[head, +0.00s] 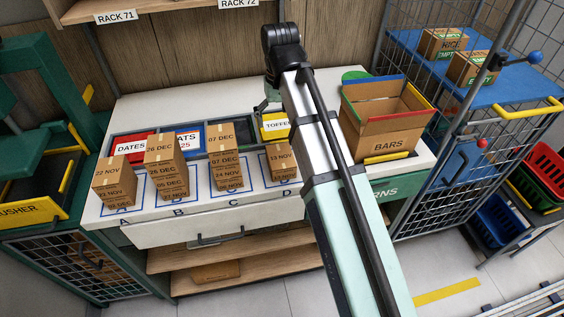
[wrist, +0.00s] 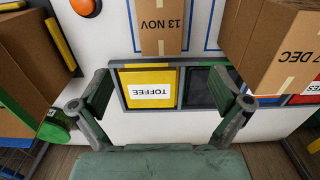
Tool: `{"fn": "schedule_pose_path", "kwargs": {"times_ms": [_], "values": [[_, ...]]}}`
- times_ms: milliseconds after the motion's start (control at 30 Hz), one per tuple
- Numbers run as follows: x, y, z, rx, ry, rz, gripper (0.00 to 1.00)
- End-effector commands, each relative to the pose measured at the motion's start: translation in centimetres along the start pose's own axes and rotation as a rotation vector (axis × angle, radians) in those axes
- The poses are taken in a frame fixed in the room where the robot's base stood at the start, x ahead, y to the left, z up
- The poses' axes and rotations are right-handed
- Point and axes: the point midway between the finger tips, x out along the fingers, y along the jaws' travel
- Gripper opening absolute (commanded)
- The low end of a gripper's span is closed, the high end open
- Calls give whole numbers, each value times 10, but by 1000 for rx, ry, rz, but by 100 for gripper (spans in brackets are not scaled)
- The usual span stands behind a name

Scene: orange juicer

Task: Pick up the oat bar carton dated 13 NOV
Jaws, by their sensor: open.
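The carton labelled 13 NOV (head: 281,160) is a brown box with a tape strip, on the white bench in outlined bay D. In the wrist view the same carton (wrist: 160,40) is at the top centre, its label upside down. My gripper (wrist: 160,88) is open and empty, its fingers spread wide above the yellow TOFFEE bin. The carton lies beyond the fingertips, apart from them. In the head view my arm covers most of the gripper and the bench right of the carton.
Stacked cartons fill bays A (head: 114,181), B (head: 166,166) and C (head: 225,157); the C stack stands close beside the 13 NOV carton. An open BARS box (head: 378,130) stands at the right. DATES and OATS bins (head: 131,148) lie behind the stacks.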

Motion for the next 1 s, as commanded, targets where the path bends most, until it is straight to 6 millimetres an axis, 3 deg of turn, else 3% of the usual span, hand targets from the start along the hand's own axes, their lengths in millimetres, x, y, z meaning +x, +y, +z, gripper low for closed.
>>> {"fn": "schedule_pose_path", "kwargs": {"times_ms": [433,833,1000], "values": [[70,0,2,2,-2,0,100],[90,0,3,2,-1,0,100],[108,-1,7,2,-2,0,100]]}}
